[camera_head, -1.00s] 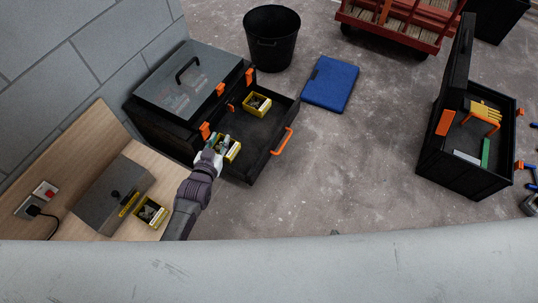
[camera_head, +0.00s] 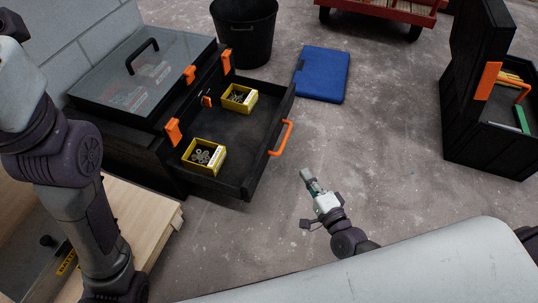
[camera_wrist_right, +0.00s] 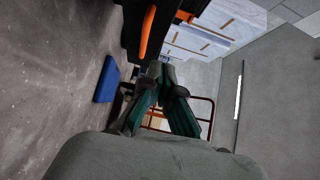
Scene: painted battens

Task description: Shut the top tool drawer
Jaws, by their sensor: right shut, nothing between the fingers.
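The tool drawer (camera_head: 262,160) stands pulled out from the black tool chest (camera_head: 125,150), with an orange handle (camera_head: 281,138) on its front. Two yellow boxes of small parts sit in it, one near (camera_head: 204,156) and one farther back (camera_head: 239,98). My right gripper (camera_head: 307,178) is shut and empty, over the floor in front of and to the right of the handle, apart from it. In the right wrist view its fingers (camera_wrist_right: 162,72) meet at the tips, and the orange handle (camera_wrist_right: 147,32) shows beyond. My left arm fills the left side; its gripper is out of view.
A blue case (camera_head: 322,74) lies on the floor behind the drawer's right side. A black bucket (camera_head: 245,35) stands at the back. Another open black box (camera_head: 490,140) is at the right. A wooden bench (camera_head: 150,220) is at lower left. The floor between is clear.

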